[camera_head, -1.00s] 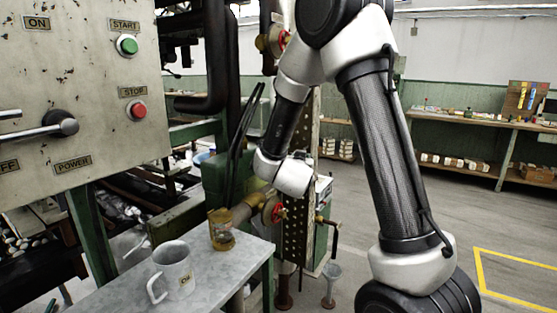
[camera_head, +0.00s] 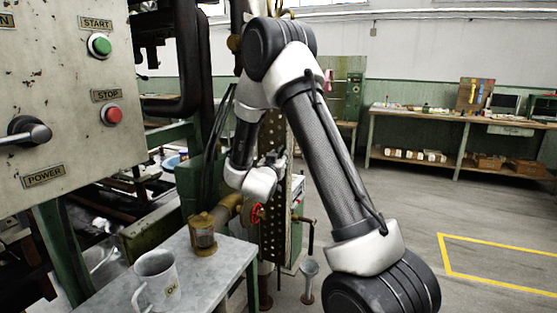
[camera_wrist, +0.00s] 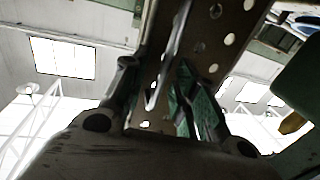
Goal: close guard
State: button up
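A brown perforated panel (camera_head: 274,205), which looks like the guard, stands upright beside the green machine, partly behind my arm. In the wrist view the perforated panel (camera_wrist: 205,45) rises between and beyond my fingers, with a narrow bright metal strip in front of it. I cannot tell whether a finger touches the panel.
A control box (camera_head: 75,85) with green and red buttons is at the left. A red valve wheel (camera_head: 257,214) is close to the panel. Open floor lies at the right.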

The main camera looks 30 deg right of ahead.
grip_shut()
jog(key=shift+d, duration=0.15)
jog(key=w+d, duration=0.3)
jog(key=d, duration=0.7)
jog(key=w+d+n+t+y, duration=0.4)
jog(key=w+n+y, duration=0.5)
jog(key=w+y, duration=0.2)
jog(key=shift+w+y, duration=0.15)
jog(key=shift+y, duration=0.85)
jog(key=shift+r, duration=0.15)
